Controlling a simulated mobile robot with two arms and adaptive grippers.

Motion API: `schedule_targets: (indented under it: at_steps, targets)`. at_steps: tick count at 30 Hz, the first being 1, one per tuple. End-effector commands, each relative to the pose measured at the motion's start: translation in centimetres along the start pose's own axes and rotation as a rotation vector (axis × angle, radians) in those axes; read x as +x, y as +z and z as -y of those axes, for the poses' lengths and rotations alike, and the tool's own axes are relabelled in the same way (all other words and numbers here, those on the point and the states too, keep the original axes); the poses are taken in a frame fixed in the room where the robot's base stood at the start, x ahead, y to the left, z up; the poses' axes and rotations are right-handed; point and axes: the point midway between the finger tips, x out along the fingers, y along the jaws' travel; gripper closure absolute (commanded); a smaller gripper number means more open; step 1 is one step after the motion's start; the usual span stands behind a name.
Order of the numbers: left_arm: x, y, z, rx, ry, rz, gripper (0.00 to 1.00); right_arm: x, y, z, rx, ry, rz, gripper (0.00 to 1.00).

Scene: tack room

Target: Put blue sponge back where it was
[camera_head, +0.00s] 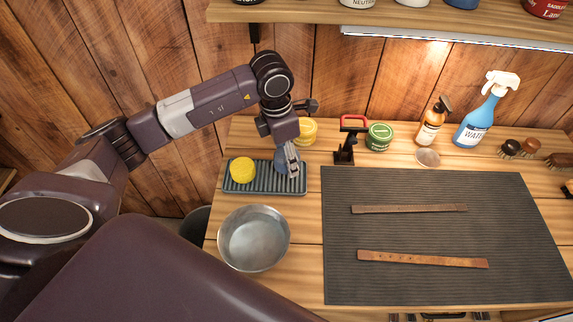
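The blue sponge (280,161) is at the right end of the dark ribbed tray (253,190), partly hidden by my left gripper. My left gripper (291,166) points down over that end of the tray, with its fingers at the sponge's right side. I cannot tell whether the fingers are closed on the sponge or only beside it, nor whether the sponge rests fully on the tray. A round yellow sponge (242,170) sits at the left end of the same tray. My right gripper is not in view.
A metal bowl (254,238) stands in front of the tray. A yellow tin (307,131), a red-handled black tool (348,140) and a green tin (379,136) stand behind and to the right. A dark mat (440,235) holds two leather straps. A shelf (300,13) overhangs the back.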

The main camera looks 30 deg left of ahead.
Motion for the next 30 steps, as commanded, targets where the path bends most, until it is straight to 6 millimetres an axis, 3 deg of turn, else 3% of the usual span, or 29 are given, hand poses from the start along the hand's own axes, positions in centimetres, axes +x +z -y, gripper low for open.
schedule_targets:
  at_steps: [12, 24, 25, 30]
  targets:
    - [4.6, -0.6, 0.1, 0.0, 0.0, 0.0, 0.74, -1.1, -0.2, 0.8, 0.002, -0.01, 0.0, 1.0]
    - [5.2, -0.6, 0.0, 0.0, 0.001, 0.001, 0.74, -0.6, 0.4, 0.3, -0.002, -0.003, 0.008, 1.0]
    - [5.1, -0.6, 0.0, 0.001, 0.001, 0.001, 0.5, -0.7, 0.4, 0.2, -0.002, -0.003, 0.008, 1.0]
    - [5.0, -0.6, 0.0, 0.0, 0.001, 0.001, 0.35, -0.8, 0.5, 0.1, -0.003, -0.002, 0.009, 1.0]
